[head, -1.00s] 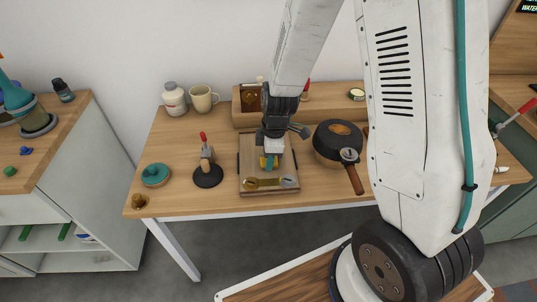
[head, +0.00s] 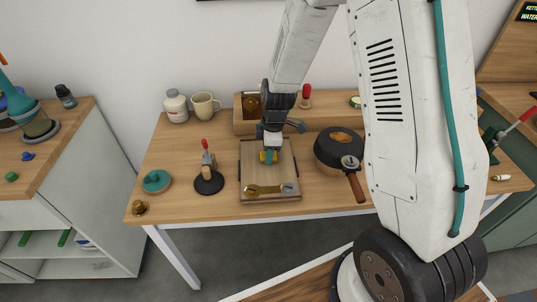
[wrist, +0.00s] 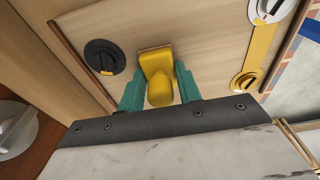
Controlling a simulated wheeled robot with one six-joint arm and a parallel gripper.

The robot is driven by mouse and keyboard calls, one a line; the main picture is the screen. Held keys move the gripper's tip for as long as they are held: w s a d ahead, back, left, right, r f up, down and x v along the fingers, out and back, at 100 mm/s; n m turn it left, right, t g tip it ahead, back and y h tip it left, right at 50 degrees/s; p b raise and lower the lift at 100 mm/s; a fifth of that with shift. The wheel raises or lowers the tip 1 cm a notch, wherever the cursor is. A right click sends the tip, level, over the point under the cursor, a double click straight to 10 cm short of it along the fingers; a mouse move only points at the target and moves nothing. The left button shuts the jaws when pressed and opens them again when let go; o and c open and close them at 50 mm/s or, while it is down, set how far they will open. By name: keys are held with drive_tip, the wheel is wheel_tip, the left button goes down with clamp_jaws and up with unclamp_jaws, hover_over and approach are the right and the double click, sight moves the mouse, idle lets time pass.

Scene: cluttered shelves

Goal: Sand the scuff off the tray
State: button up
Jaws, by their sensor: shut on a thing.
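The wooden tray (head: 252,153) lies near the front middle of the table. My gripper (head: 268,156) is over its middle. In the wrist view my gripper (wrist: 160,92) has its teal fingers shut on the yellow knob of a block (wrist: 157,62). The block sits flat against or just above the pale tray surface (wrist: 205,40); I cannot tell which. A black dial (wrist: 103,56) shows beside the block. I see no clear scuff; the block and fingers hide part of the surface.
A dark pan (head: 336,148) with a wooden handle stands close right of the tray. A red-handled tool on a black base (head: 209,182) stands to its left, with a teal lid (head: 156,181) farther left. A wooden box (head: 243,124), mug (head: 204,105) and jar (head: 176,107) are behind.

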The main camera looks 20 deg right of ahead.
drive_tip(key=shift+w+d, duration=0.2)
drive_tip(key=shift+w, duration=0.3)
drive_tip(key=shift+w+d, duration=0.2)
drive_tip(key=shift+w, duration=0.4)
drive_tip(key=shift+r, duration=0.15)
drive_tip(key=shift+w+r, duration=0.15)
drive_tip(key=shift+r, duration=0.15)
drive_tip(key=shift+c, duration=0.4)
drive_tip(key=shift+s+r, duration=0.15)
drive_tip(key=shift+r, duration=1.4)
drive_tip(key=shift+s+r, duration=0.1)
drive_tip(key=shift+r, duration=1.45)
drive_tip(key=shift+c, duration=0.2)
